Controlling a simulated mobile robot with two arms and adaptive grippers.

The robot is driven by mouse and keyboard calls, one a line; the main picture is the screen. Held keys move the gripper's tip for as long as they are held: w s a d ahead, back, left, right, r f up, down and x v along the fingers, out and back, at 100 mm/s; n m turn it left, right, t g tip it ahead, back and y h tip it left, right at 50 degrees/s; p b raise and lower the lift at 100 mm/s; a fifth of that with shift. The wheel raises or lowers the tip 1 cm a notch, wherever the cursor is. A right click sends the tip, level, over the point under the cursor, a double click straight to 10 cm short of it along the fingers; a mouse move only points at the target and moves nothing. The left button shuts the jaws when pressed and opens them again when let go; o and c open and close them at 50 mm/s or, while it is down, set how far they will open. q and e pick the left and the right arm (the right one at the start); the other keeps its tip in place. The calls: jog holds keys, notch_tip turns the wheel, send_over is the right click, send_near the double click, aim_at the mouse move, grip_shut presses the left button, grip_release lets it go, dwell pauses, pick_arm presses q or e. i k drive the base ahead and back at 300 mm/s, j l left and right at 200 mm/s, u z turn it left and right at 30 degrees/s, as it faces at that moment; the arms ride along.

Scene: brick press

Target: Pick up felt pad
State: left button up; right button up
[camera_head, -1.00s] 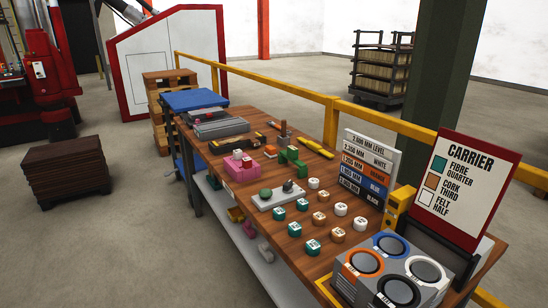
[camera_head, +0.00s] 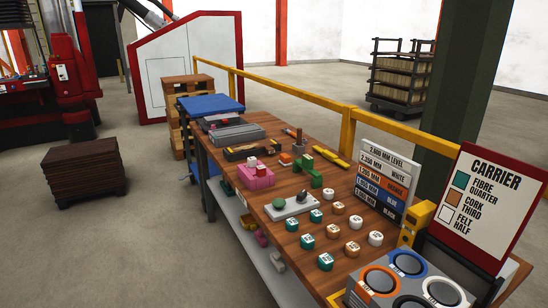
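Several small blocks stand in rows on the wooden workbench (camera_head: 272,205), white, orange-brown and teal. The carrier sign (camera_head: 488,200) pairs white with felt, orange-brown with cork and teal with fibre. The white blocks are one at the back (camera_head: 328,194), one in the middle (camera_head: 355,222) and one at the right (camera_head: 375,238). Cork-coloured blocks (camera_head: 333,230) and teal blocks (camera_head: 307,240) stand beside them. All appear to rest on the bench. Neither of my grippers is in view.
A grey unit with round ringed wells (camera_head: 380,280) stands at the bench's near right, cut by the frame bottom. A level board (camera_head: 385,180), a pink block (camera_head: 256,177) and a grey plate (camera_head: 292,207) share the bench. A yellow rail (camera_head: 290,92) runs behind it.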

aim_at(285, 160)
jog(key=i+j+z, duration=0.15)
jog(key=z, duration=0.3)
jog(key=i+j+z, duration=0.1)
jog(key=z, duration=0.35)
jog(key=j+z, duration=0.3)
jog(key=z, duration=0.15)
